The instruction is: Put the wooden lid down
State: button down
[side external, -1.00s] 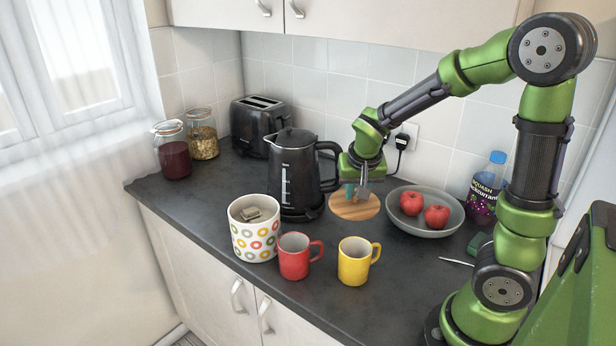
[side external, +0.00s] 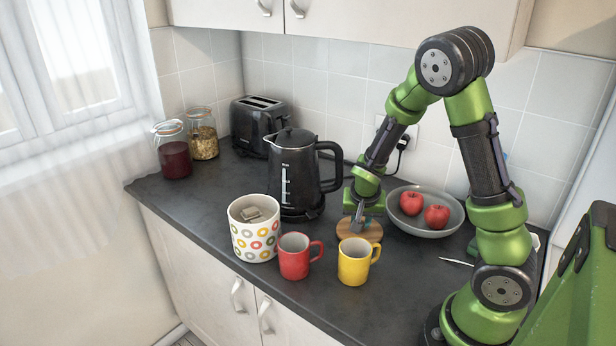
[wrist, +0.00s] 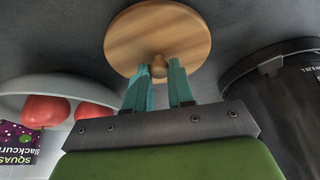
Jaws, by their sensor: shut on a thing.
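The round wooden lid (side external: 372,233) is low over the dark counter, between the kettle, the yellow mug and the grey bowl. I cannot tell whether it touches the counter. In the wrist view the lid (wrist: 180,32) shows its round top and small knob (wrist: 159,66). My gripper (side external: 357,224) is above the lid, pointing down. Its two teal fingers (wrist: 160,76) are shut on the knob, one on each side. In the side view the gripper hides part of the lid and the knob.
A black kettle (side external: 293,175) stands left of the lid, and a grey bowl (side external: 430,228) with red apples to its right. A yellow mug (side external: 354,264), red mug (side external: 294,260) and open dotted canister (side external: 255,238) stand in front. Bare counter (side external: 330,305) lies nearer the front edge.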

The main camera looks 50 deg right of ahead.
jog(key=shift+f, duration=0.1)
jog(key=c, duration=1)
grip_release()
jog(key=v, duration=1.2)
jog(key=s+a+r+n+t+y, duration=0.1)
jog(key=s+a+r+n+y, duration=0.1)
jog(key=a, duration=0.3)
jog(key=s+a+r+n+t+y, duration=0.2)
jog(key=a+r+n, duration=0.1)
jog(key=a+r, duration=0.2)
jog(key=s+a+r+n+t+y, duration=0.1)
jog(key=s+a+r+n+y, duration=0.1)
jog(key=a+r+n, duration=0.1)
jog(key=shift+s+a+r+t, duration=0.2)
jog(key=shift+a+r, duration=0.1)
jog(key=shift+a, duration=0.4)
jog(key=shift+s+a+r+t, duration=0.2)
jog(key=shift+a+r, duration=0.1)
jog(key=shift+a, duration=0.4)
